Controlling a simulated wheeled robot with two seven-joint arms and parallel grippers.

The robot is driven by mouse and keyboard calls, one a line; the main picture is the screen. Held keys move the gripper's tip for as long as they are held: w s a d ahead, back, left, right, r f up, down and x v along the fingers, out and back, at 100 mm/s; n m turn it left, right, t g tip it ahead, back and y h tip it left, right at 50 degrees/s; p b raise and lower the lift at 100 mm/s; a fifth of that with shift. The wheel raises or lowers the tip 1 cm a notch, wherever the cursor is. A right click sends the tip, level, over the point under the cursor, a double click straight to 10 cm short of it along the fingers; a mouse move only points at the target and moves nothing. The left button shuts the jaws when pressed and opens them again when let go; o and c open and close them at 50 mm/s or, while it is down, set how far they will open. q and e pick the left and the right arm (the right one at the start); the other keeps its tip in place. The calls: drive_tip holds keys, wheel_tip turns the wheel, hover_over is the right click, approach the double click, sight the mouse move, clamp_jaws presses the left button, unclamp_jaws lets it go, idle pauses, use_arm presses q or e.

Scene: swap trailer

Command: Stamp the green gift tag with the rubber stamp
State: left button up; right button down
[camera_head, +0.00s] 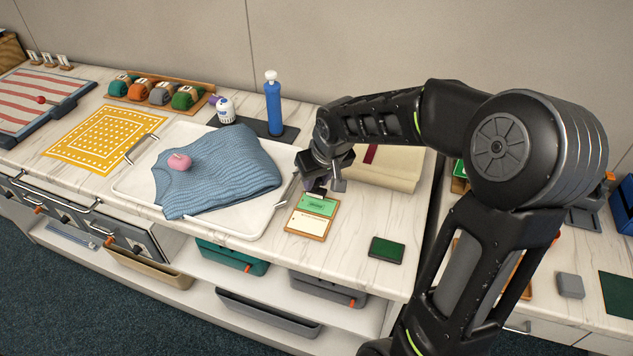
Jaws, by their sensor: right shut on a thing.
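The green gift tag (318,202) lies at the upper end of a small wooden board (291,232), above a cream card (308,223). A darker mark shows on the tag. My right gripper (324,184) is at the tag's far edge, pointing down. It is shut on a small dark thing, likely the rubber stamp, mostly hidden by the fingers. I cannot tell whether it touches the tag. A dark green pad (387,249) lies on the counter to the right of the board. My left gripper is not in view.
A white tray (250,226) with a folded blue sweater (222,172) and a pink item (179,162) stands left of the board. A blue bottle (273,105) stands behind. A cream folder (385,170) lies behind my gripper. The counter around the dark green pad is clear.

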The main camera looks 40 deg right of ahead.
drive_tip(key=shift+r+p, duration=0.75)
drive_tip(key=shift+r, duration=0.65)
